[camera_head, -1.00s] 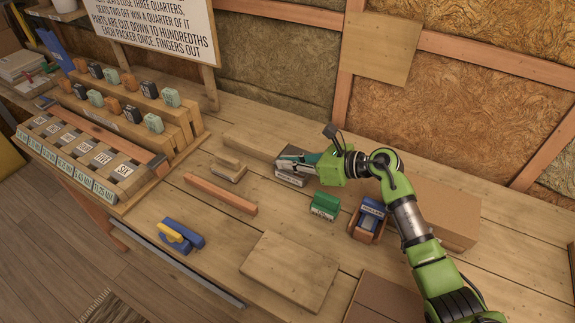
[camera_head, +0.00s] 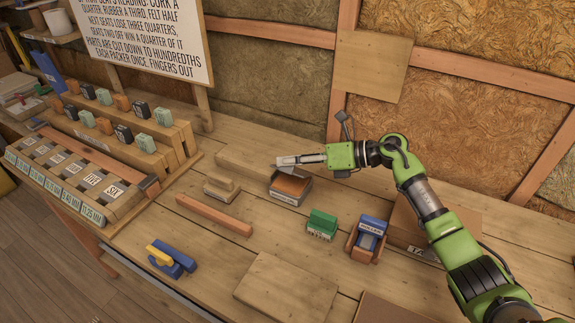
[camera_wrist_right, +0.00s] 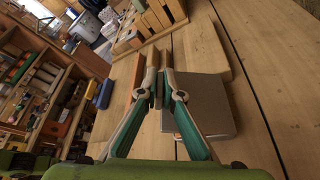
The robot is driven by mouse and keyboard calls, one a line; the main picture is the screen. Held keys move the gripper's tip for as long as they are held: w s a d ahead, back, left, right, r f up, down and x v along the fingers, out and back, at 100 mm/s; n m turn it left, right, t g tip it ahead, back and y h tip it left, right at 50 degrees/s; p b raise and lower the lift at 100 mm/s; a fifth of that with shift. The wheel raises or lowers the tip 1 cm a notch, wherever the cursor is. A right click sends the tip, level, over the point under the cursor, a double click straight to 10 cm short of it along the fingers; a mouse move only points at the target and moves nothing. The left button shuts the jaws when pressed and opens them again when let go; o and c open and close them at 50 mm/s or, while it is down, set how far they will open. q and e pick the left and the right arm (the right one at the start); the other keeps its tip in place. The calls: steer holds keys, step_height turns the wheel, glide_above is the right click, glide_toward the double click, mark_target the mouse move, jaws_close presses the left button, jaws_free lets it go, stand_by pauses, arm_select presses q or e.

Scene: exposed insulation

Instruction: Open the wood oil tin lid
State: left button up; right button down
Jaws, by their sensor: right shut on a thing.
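The wood oil tin (camera_head: 289,197) is a low grey box with a label on its front. It stands open on the workbench, with an orange-brown inside showing. Its grey lid (camera_head: 298,160) is raised above the tin's back part; it also shows as a flat grey plate in the right wrist view (camera_wrist_right: 208,106). I cannot tell whether the lid still joins the tin. My right gripper (camera_wrist_right: 158,92) is shut on the lid's edge, its fingers nearly together; in the head view they are mostly hidden behind the lid. My left gripper is not in view.
A wooden block (camera_head: 221,188) lies left of the tin. A green block (camera_head: 321,224) and a blue item in a wooden holder (camera_head: 368,237) stand to its right. A long wooden bar (camera_head: 214,215) lies in front. A slotted rack (camera_head: 75,180) fills the left.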

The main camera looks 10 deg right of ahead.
stand_by(0.3)
steer(key=c, duration=2.2)
jaws_free()
steer(key=v, duration=1.2)
